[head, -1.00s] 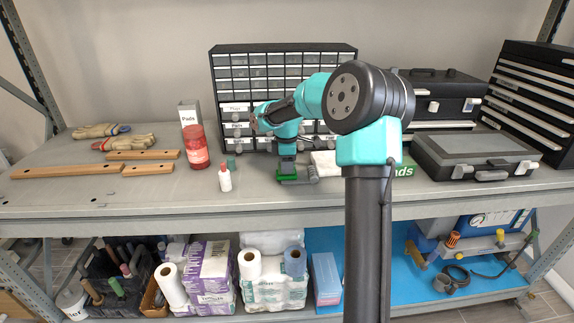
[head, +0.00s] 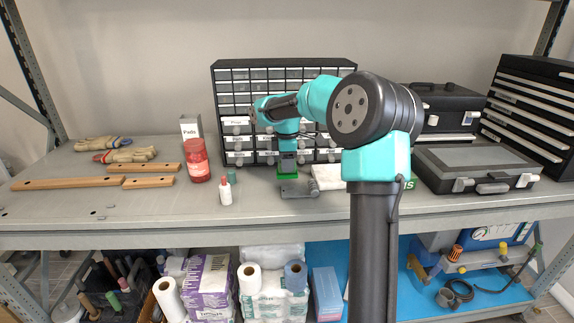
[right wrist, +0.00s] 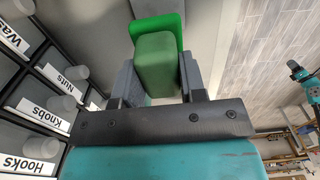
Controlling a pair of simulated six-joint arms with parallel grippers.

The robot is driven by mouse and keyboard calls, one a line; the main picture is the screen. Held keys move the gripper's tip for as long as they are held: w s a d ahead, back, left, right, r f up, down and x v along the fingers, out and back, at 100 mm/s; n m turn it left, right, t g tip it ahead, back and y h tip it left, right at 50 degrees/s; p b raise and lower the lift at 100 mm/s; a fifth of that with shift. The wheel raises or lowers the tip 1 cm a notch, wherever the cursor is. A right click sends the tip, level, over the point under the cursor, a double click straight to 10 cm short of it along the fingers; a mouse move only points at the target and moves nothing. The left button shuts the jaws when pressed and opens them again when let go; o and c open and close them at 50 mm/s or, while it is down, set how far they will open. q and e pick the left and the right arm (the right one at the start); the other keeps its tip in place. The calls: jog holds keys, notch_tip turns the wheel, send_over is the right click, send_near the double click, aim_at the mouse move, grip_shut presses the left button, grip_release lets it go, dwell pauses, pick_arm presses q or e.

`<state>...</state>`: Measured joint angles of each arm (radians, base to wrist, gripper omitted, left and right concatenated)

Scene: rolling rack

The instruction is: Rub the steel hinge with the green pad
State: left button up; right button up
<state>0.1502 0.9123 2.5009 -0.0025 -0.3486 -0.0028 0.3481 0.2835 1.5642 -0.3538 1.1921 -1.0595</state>
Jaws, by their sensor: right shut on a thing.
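My right gripper (head: 287,163) is over the middle of the workbench, in front of the drawer cabinet, pointing down. It is shut on the green pad (head: 287,173). In the right wrist view the pad (right wrist: 157,65) sits between the two dark fingers, with a brighter green part beyond it. The grey steel hinge (head: 300,189) lies flat on the bench just in front of and below the pad. Whether the pad touches it I cannot tell. The hinge cannot be made out in the right wrist view. My left gripper is not in view.
The labelled drawer cabinet (head: 285,72) is close behind. The bench front is clear.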

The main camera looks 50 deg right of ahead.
jog(key=shift+r, duration=1.5)
